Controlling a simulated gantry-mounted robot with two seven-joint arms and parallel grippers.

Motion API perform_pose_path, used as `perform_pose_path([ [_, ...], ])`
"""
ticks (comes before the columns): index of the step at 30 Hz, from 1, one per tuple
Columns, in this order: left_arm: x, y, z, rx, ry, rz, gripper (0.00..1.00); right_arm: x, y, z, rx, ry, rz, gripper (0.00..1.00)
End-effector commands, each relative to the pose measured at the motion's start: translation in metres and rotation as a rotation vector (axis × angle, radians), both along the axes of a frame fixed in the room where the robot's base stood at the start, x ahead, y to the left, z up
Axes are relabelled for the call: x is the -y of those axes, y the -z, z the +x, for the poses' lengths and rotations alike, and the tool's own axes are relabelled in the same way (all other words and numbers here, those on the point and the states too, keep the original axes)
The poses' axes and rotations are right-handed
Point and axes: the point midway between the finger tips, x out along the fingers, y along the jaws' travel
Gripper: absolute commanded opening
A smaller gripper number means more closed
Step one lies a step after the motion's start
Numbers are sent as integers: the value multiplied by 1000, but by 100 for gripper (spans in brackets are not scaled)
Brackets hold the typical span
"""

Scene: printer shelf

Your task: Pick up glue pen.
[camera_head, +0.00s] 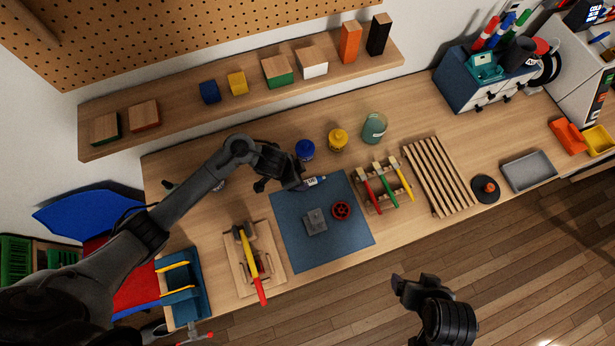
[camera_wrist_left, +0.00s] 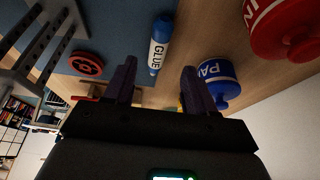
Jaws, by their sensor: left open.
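The glue pen (camera_head: 315,181) is a white tube with blue ends and lies at the far edge of the blue mat (camera_head: 290,245). In the left wrist view the glue pen (camera_wrist_left: 159,45) shows its GLUE label. My left gripper (camera_head: 284,180) is open beside the pen in the head view. In the left wrist view its two fingers (camera_wrist_left: 158,74) stand apart, with the pen ahead of the gap between them and nothing visibly held. My right gripper (camera_head: 416,281) hangs over the floor in front of the table, and its jaw opening is unclear.
A blue jar (camera_head: 305,150) stands close behind the pen, with a yellow jar (camera_head: 338,140) nearby. A red wheel (camera_head: 341,211) and a grey block (camera_head: 316,222) sit on the mat. A tool rack (camera_head: 374,203) stands right of the mat.

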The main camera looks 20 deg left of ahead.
Motion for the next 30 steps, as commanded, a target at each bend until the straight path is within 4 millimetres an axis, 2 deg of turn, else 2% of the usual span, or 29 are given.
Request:
perform_pose_path([
  [13,14,44,7,0,-1,0,55,-3,12,1,3,6,10,86],
  [30,15,50,9,1,0,1,55,-2,13,1,2,4,7,86],
])
